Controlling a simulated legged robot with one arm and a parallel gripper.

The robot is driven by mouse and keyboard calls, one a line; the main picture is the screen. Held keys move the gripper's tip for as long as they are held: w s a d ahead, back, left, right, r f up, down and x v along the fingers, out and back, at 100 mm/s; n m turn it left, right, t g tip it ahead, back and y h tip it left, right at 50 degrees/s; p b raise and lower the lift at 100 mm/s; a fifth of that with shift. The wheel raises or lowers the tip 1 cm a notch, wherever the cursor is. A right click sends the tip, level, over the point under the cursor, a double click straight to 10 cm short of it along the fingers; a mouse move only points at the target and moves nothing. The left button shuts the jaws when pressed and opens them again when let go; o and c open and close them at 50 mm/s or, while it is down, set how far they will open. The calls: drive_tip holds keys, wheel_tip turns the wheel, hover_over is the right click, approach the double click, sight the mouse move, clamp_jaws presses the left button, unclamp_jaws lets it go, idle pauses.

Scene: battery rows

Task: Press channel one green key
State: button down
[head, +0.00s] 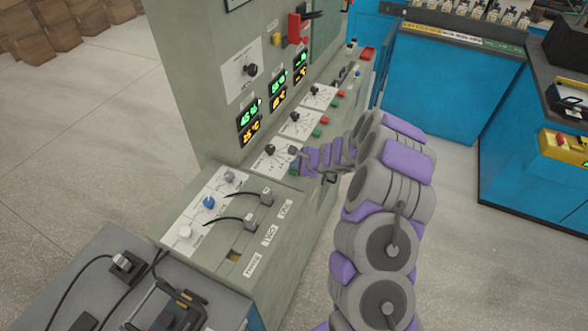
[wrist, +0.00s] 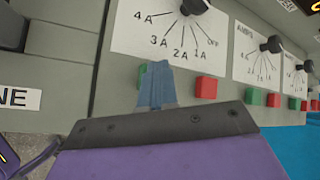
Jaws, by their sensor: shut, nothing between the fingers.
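A green key (wrist: 142,74) shows as a sliver beside my gripper's fingertips at the nearest dial panel; most of it is hidden behind them. In the head view this green key (head: 294,168) is small and partly covered. My gripper (wrist: 155,72) is shut and empty, its narrow tip over the green key. Whether it touches or pushes the key I cannot tell. My gripper also shows in the head view (head: 298,158) at the console's sloped face. A red key (wrist: 206,88) sits just right of the tip. A black dial (wrist: 194,5) is above.
Another green key (wrist: 255,96) and red key (wrist: 273,100) sit under the second dial panel. Blue cabinets (head: 450,90) stand behind at right.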

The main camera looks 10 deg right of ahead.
drive_tip(key=shift+r+p, duration=0.6)
drive_tip(key=shift+r, duration=0.2)
drive_tip(key=shift+r+p, duration=1.95)
drive_tip(key=shift+r, duration=0.65)
drive_tip(key=shift+f, duration=0.1)
